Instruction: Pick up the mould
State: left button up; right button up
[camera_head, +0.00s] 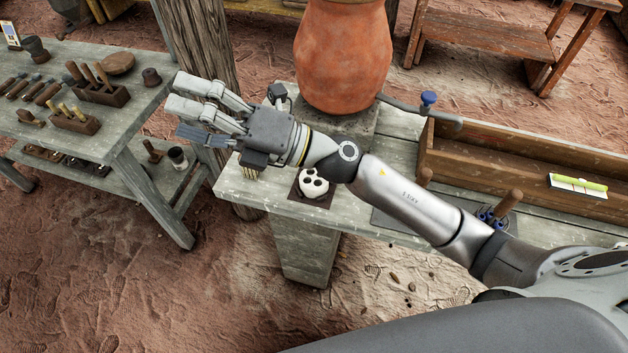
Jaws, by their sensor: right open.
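A white rounded piece with several dark holes, which looks like the mould (314,188), sits on a dark square mat (297,194) near the front edge of the grey wooden bench (250,194). My right gripper (186,112) is open and empty. It points left, above the gap between the two benches, up and to the left of the white piece. My right forearm passes just above and behind the white piece in the picture, touching its outline. My left gripper is not in view.
A large clay jar (341,60) stands on a stone block behind my right wrist. A wooden post (203,45) rises behind the gripper. A tool bench (85,130) is at left, and a long wooden tray (500,165) at right.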

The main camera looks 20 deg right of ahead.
notch_tip(320, 180, down, 6)
jog(key=s+a+n+g+h, duration=0.3)
jog(key=n+g, duration=0.4)
jog(key=n, duration=0.1)
jog(key=n+h, duration=0.5)
jog(key=h, duration=1.2)
send_near(314, 182)
jog(key=shift+g, duration=0.4)
jog(key=f, duration=0.1)
jog(key=w+f, duration=0.1)
jog(key=w+d+f+p, duration=0.1)
jog(key=f, duration=0.1)
jog(key=shift+d+f, duration=0.1)
jog(key=shift+f+y+p, duration=0.3)
jog(key=shift+f+p, duration=0.05)
jog(key=shift+f, duration=0.2)
jog(key=f, duration=0.1)
jog(key=a+f+p, duration=0.1)
jog(key=f, duration=0.1)
jog(key=shift+w+a+f, duration=0.15)
jog(key=shift+f, duration=0.5)
